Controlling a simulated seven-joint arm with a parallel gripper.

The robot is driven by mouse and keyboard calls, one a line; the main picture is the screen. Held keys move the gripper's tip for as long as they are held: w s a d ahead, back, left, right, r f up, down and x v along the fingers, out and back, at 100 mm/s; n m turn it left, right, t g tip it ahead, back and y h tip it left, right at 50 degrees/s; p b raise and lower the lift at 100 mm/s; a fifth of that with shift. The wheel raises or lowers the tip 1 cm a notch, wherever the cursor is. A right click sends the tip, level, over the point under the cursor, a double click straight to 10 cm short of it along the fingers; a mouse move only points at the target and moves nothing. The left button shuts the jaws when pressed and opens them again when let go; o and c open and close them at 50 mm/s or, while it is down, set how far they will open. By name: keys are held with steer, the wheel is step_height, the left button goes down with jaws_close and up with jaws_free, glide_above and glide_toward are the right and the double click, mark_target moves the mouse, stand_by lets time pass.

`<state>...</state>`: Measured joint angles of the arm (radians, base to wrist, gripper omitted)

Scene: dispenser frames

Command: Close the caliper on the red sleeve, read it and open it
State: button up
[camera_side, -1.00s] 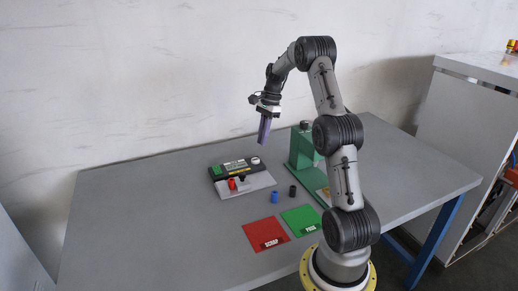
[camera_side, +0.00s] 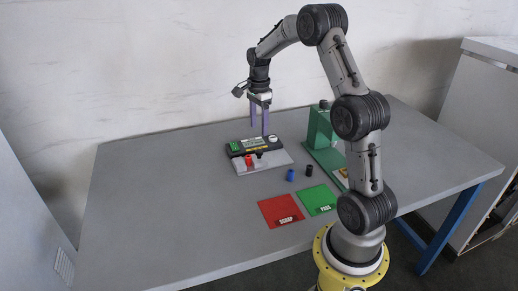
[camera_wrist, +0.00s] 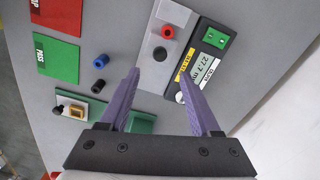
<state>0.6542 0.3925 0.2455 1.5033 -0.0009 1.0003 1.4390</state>
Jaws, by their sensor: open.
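The caliper (camera_side: 284,159) is a pale plate with a dark display unit (camera_side: 256,144) along its back edge. The red sleeve (camera_side: 248,160) stands upright on the plate, beside a black knob (camera_side: 260,155); both show in the wrist view, the sleeve (camera_wrist: 167,32) and the knob (camera_wrist: 160,54). The display (camera_wrist: 206,63) seems to read 27.7, the unit partly cut off. A white round knob (camera_side: 272,139) sits at the display's right end, partly behind a finger in the wrist view. My gripper (camera_side: 260,132) is open and empty, its purple fingers pointing down above the caliper's back.
A blue sleeve (camera_side: 291,175) and a black sleeve (camera_side: 309,171) stand on the table right of the caliper. A green stand (camera_side: 319,128) rises behind them. A red SCRAP mat (camera_side: 276,207) and a green PASS mat (camera_side: 315,196) lie nearer. The table's left side is clear.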

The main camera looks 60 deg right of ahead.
mark_target(259, 151)
step_height(259, 151, down, 10)
steer(key=shift+r, duration=0.1)
stand_by(0.4)
jaws_close()
stand_by(1.2)
